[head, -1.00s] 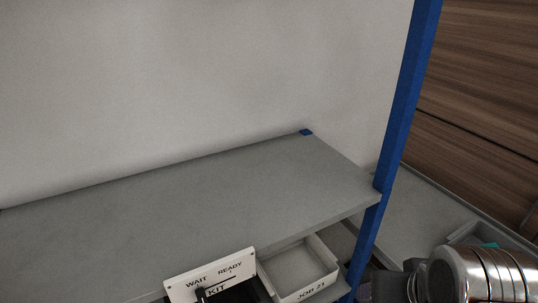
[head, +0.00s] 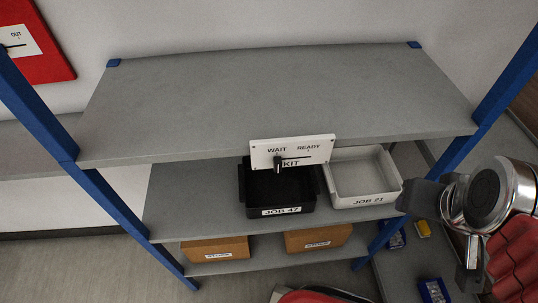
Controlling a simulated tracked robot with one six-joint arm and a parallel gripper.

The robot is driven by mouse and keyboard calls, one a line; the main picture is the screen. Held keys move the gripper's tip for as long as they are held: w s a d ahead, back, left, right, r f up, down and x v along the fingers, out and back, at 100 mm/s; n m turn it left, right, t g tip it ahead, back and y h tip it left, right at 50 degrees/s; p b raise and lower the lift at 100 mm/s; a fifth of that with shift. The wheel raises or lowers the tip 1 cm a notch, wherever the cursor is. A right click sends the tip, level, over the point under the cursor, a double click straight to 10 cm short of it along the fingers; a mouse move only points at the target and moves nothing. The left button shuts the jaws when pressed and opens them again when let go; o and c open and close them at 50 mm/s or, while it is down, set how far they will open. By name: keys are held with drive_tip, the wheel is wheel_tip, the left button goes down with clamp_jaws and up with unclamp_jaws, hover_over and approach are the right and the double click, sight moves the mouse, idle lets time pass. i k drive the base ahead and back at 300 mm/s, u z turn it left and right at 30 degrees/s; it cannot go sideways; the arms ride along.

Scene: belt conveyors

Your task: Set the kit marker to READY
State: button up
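The kit marker is a white plate (head: 321,147) on the front edge of the top shelf, lettered WAIT, READY and KIT. Its black knob (head: 278,164) sits at the left end of a dark slot, under WAIT. My gripper (head: 418,197) appears as a dark grey shape at the right, beside the white bin and well right of the plate. Its fingers are not clear, so I cannot tell whether it is open or shut. It is apart from the knob.
Below the plate stand a black JOB 47 bin (head: 246,193) and a white JOB 21 bin (head: 395,182). Brown boxes (head: 215,249) sit on the lower shelf. Blue posts (head: 110,204) flank the rack. The top shelf (head: 270,95) is bare. A red panel (head: 45,55) hangs at left.

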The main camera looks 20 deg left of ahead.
sight(277, 163)
drive_tip(key=u, duration=1.25)
